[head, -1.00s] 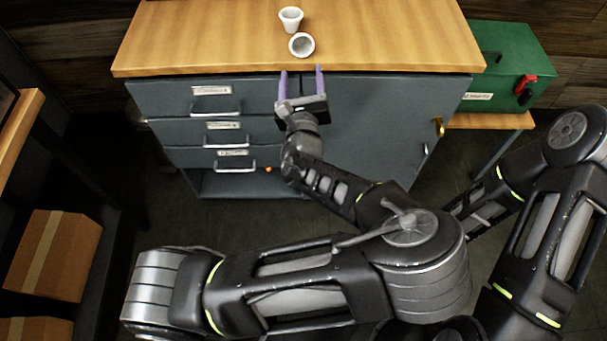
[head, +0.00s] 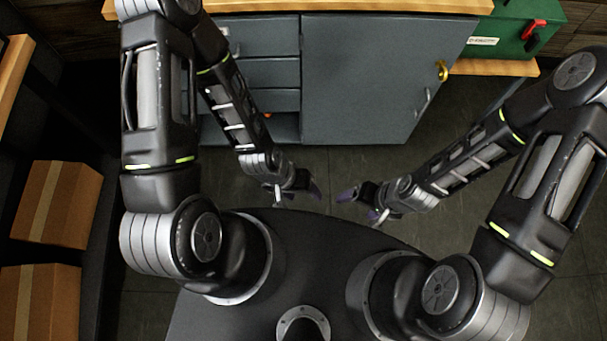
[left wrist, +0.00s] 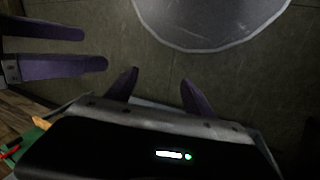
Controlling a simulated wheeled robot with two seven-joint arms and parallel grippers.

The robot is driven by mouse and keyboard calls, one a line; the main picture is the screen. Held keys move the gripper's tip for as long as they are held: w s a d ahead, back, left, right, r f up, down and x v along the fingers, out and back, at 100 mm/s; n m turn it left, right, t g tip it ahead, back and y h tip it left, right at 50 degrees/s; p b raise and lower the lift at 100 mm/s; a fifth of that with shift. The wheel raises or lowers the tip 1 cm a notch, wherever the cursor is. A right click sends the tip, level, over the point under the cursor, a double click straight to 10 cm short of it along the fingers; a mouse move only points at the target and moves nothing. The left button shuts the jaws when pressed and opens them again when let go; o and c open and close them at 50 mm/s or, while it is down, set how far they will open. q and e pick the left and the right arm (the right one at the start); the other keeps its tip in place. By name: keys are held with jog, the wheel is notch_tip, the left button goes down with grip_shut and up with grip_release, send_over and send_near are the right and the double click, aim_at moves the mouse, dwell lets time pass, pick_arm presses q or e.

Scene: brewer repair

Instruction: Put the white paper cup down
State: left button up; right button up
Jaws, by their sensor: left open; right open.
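No white paper cup shows in either current view; only the front edge of the wooden worktop (head: 350,6) is in the head view. My left gripper (head: 317,190) is open and empty, drawn back in front of my body and well away from the worktop. Its two purple fingers stand apart with nothing between them in the left wrist view (left wrist: 160,88). My right gripper (head: 345,196) is open, close to the left one and facing it. Its purple fingers also show at the left of the left wrist view (left wrist: 95,48).
The grey cabinet (head: 375,85) stands under the worktop. A green case (head: 510,30) with a red latch is at the top right on a lower wooden surface. Cardboard boxes (head: 75,205) sit on a shelf at the left. Floor is clear before the cabinet.

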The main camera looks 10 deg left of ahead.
pick_arm(q)
jog(key=shift+d+r+n, duration=0.2)
jog(key=shift+n, duration=0.2)
jog(key=shift+o, duration=0.2)
jog(key=o, duration=0.3)
jog(key=shift+o, duration=0.3)
jog(key=shift+a, duration=0.15)
